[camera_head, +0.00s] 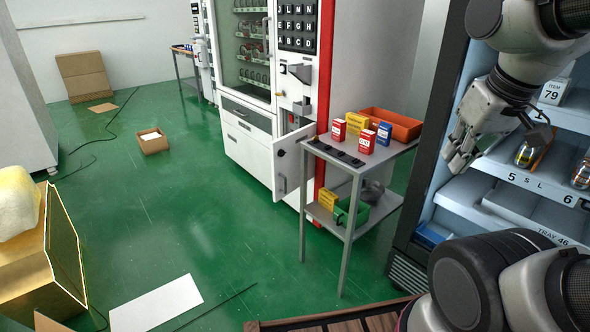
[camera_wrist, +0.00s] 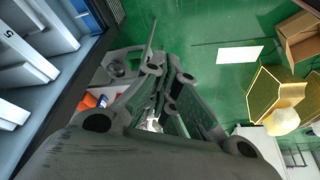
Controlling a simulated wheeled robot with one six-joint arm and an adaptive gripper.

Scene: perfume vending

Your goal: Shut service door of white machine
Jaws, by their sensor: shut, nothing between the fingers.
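The white machine (camera_head: 247,140) with red trim stands at the centre back in the head view. Its service door (camera_head: 290,163), a small white panel low on the right side, stands swung open, with a dark latch and a handle on it. My gripper (camera_head: 463,158) is at the right, in front of the blue-white cabinet, well apart from the door and higher than it. My gripper is shut and empty; its fingers (camera_wrist: 166,78) fill the middle of the wrist view. The service door cannot be made out in the wrist view.
A grey table (camera_head: 385,158) with small boxes and an orange bin (camera_head: 392,124) stands right beside the open door. An open cabinet (camera_head: 480,190) with trays is at the right. White cardboard (camera_head: 157,303) lies on the green floor, which is mostly clear left of the machine.

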